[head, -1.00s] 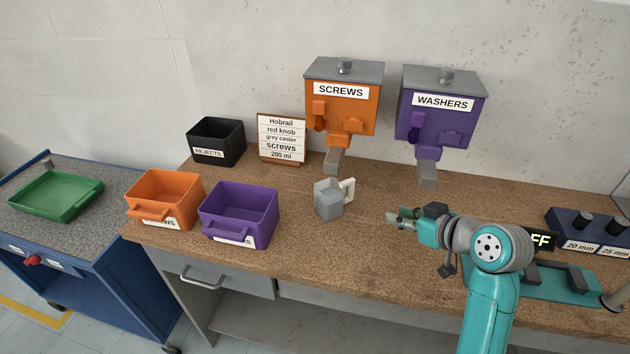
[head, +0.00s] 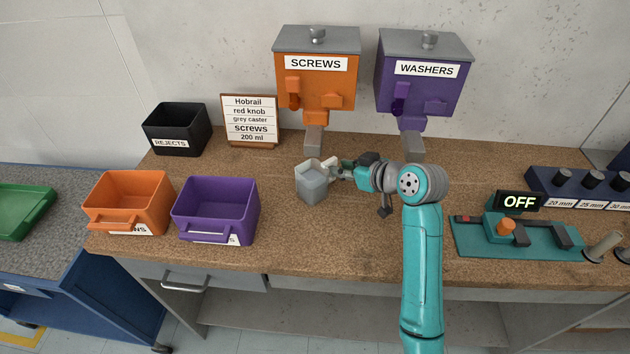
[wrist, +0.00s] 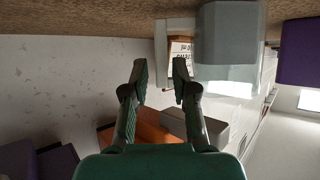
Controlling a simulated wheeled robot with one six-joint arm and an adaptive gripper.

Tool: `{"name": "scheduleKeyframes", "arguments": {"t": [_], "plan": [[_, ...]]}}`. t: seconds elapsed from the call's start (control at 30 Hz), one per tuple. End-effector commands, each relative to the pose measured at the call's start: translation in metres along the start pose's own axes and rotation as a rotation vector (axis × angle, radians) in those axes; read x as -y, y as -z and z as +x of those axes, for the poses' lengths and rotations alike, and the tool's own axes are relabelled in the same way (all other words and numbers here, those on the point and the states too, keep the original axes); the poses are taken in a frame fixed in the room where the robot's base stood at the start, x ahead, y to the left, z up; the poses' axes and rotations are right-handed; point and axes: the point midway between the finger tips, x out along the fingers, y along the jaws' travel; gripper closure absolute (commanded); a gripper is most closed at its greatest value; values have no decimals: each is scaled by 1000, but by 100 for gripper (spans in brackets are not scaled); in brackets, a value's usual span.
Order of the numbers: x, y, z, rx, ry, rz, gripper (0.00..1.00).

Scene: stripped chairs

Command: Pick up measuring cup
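The measuring cup (head: 311,184) is a pale grey, see-through box-shaped cup standing upright on the bench below the screws dispenser. Its white handle (head: 330,163) points right, toward my gripper (head: 342,172). In the wrist view, which is upside down, the cup (wrist: 230,42) fills the upper right, with the handle (wrist: 161,50) on its left side. My gripper (wrist: 160,68) is open, its two fingertips apart with the handle's upright bar showing between them. I cannot tell whether the fingertips reach around the bar or stop just short of it.
The orange screws dispenser (head: 317,85) and purple washers dispenser (head: 422,88) hang above. Orange bin (head: 128,200) and purple bin (head: 215,207) stand left of the cup; the black rejects bin (head: 175,130) and sign (head: 250,120) are behind. A teal fixture (head: 480,242) lies right.

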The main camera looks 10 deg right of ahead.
Motion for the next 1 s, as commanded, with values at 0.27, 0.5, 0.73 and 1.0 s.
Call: {"name": "scheduleKeyframes", "arguments": {"t": [0.27, 0.5, 0.73, 1.0], "plan": [[3, -1, 36, 1, 3, 0, 73], [2, -1, 41, 0, 1, 0, 73], [2, -1, 40, 0, 1, 0, 100], [2, 0, 40, -2, 1, -1, 100]]}}
